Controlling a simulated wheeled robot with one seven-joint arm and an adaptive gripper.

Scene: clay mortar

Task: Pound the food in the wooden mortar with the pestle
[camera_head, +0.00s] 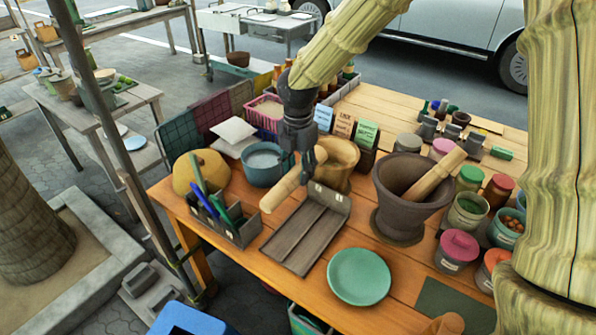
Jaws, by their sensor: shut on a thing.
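My gripper (309,176) points down over the table and is shut on a light wooden pestle (280,191). The pestle is tilted, with its thick end low at the left and its other end up by the gripper. The wooden mortar (342,179) stands just right of and behind the gripper, which partly hides it. The pestle's low end shows left of this mortar, outside it. The food inside the mortar cannot be made out. A larger dark mortar (408,228) stands to the right with another wooden pestle (436,174) leaning in it.
A grey divided tray (290,250) lies below the gripper, with a green plate (359,277) in front. A pen box (243,232), a yellow round object (185,176) and a teal pot (262,174) stand left. Several jars (466,215) crowd the right. Small cards (344,123) stand behind.

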